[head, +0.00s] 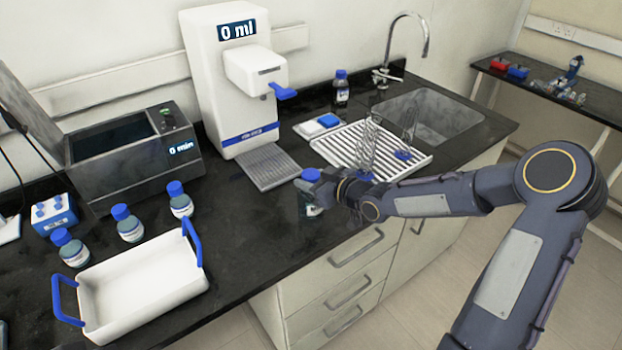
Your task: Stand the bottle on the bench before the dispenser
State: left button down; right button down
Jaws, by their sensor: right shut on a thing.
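My right gripper (322,188) is shut on a bottle with a blue cap (309,175), near the bench's front edge. The gripper hides much of the bottle, which looks about upright. I cannot tell whether its base touches the bench. The white dispenser (210,80) stands at the back, its display reading 0 ml, with a blue lever and a grey slatted drip tray (268,167) at its foot. The held bottle is in front and to the right of that tray. The black bench (240,225) runs across the view. My left gripper is not in view.
A white tray with blue handles (140,290) and several blue-capped bottles (130,228) are at left, before a bath (130,150) reading 0 min. A white drying rack (345,150) with wire racks lies right of the dispenser, near the sink (430,112). The bench left of the held bottle is clear.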

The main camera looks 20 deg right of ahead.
jog(key=shift+f, duration=0.15)
jog(key=c, duration=0.9)
grip_release()
jog(key=shift+o, duration=0.2)
jog(key=shift+s+d+r, duration=0.1)
jog(key=shift+d+r, duration=0.05)
jog(key=shift+r, duration=0.1)
jog(key=s+d+r+m+g+h+p, duration=0.1)
jog(key=s+d+r+m+h, duration=0.2)
jog(key=s, duration=0.4)
jog(key=s+d+r+g+h, duration=0.1)
jog(key=s+d+g+h, duration=0.1)
jog(key=s+d, duration=0.3)
jog(key=s+d+r+m+g+h+p, duration=0.1)
jog(key=s+d+r+m+h, duration=0.15)
jog(key=s, duration=0.55)
jog(key=s+a+m+g+y, duration=0.1)
jog(key=s+a+y, duration=0.1)
jog(key=s, duration=0.5)
jog(key=s+a+m+g+y, duration=0.1)
jog(key=s+a+g, duration=0.1)
jog(key=s+a, duration=0.3)
jog(key=s, duration=0.3)
jog(key=shift+s+r+y, duration=0.2)
jog(key=shift+s+y, duration=0.1)
jog(key=shift+y, duration=0.05)
